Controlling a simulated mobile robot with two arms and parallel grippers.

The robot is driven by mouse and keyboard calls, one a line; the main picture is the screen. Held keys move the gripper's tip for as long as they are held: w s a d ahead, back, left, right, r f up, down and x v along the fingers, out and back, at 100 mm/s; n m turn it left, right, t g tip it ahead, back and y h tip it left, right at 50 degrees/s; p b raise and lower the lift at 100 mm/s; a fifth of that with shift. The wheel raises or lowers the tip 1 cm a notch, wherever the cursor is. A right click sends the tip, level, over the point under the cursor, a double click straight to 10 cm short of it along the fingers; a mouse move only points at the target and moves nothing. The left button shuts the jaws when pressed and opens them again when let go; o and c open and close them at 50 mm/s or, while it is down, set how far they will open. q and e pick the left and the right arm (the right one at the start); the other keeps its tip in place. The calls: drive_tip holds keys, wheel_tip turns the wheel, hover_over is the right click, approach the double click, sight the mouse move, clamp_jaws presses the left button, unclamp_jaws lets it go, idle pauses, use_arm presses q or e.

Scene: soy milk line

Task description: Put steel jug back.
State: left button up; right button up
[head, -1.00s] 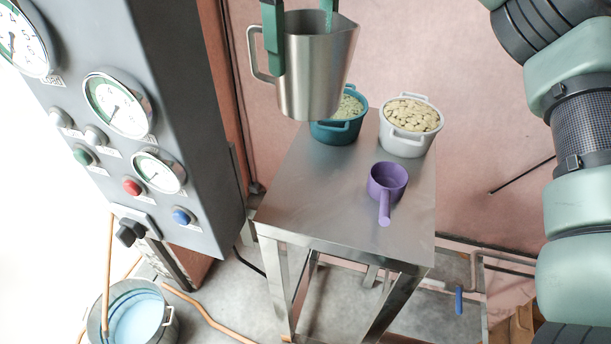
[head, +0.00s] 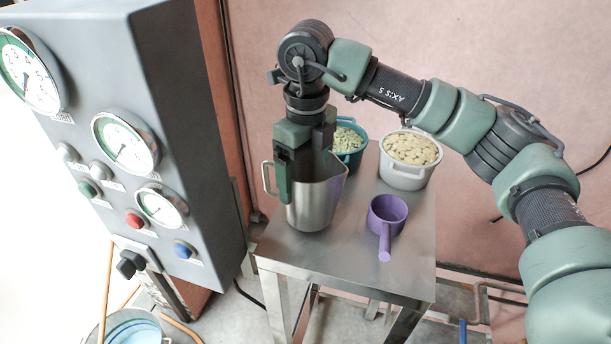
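The steel jug (head: 318,203), with a handle on its left, is upright at the left part of the steel table (head: 345,262). Its base appears to be on the tabletop, though a small gap is hard to rule out. My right gripper (head: 305,165), whose arm comes in from the right, points down at the jug's top. One green finger lies against the jug's outer left side near the handle. The other finger is mostly hidden at the rim. The gripper appears shut on the jug. My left gripper is not in view.
A purple scoop (head: 386,214) is on the table right of the jug. Behind are a teal pot (head: 349,155) and a white pot (head: 403,176) of beans. A gauge panel (head: 190,110) stands left. A bucket (head: 133,328) is on the floor.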

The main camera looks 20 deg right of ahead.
drive_tip(key=shift+f, duration=0.85)
drive_tip(key=o, duration=1.8)
drive_tip(key=shift+o, duration=0.2)
drive_tip(key=shift+r, duration=0.65)
wheel_tip(320, 180, up, 11)
drive_tip(key=b, duration=0.1)
drive_tip(key=shift+b, duration=0.3)
